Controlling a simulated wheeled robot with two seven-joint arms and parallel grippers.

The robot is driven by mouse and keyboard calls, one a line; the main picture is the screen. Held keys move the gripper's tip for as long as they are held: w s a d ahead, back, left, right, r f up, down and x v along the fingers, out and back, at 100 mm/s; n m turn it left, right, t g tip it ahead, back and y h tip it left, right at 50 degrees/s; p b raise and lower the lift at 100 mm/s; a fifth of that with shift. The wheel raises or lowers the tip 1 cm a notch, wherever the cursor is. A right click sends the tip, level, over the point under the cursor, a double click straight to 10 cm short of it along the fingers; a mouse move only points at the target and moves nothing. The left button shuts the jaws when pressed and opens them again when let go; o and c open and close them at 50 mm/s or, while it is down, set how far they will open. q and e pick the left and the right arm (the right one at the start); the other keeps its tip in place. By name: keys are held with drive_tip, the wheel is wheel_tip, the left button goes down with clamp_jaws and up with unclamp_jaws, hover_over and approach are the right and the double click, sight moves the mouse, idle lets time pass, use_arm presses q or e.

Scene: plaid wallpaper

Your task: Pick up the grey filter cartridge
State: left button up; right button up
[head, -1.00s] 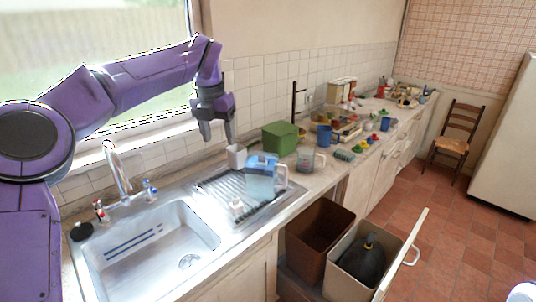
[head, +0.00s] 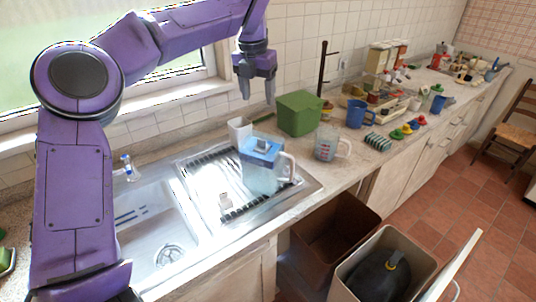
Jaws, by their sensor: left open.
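A small pale grey-white piece (head: 225,201), which looks like the filter cartridge, stands on the ribbed metal drainboard (head: 187,168), left of and nearer than a clear water jug with a blue lid (head: 262,150). My left gripper (head: 257,99) hangs with its fingers pointing down, open and empty. In the picture it is above the jug and a white cup, well apart from the cartridge. My right gripper is not in view.
A white cup (head: 239,130), a green box (head: 299,113) and a measuring jug (head: 327,145) stand behind and right of the drainboard. The sink (head: 150,225) lies left. An open drawer with bins (head: 335,228) juts out below the counter.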

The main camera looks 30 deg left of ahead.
use_arm(q)
wheel_tip(320, 180, down, 4)
drive_tip(key=b, duration=0.3)
hover_over(261, 139)
drive_tip(key=s, duration=0.1)
drive_tip(key=f, duration=0.4)
drive_tip(key=shift+d+f, duration=0.3)
drive_tip(key=shift+a+f, duration=0.1)
drive_tip(key=shift+f, duration=0.25)
drive_tip(key=f+p, duration=0.1)
drive_tip(key=f, duration=0.1)
drive_tip(key=w+f+p, duration=0.1)
drive_tip(key=f, duration=0.2)
drive_tip(key=shift+a+f, duration=0.1)
drive_tip(key=shift+f, duration=0.05)
clamp_jaws()
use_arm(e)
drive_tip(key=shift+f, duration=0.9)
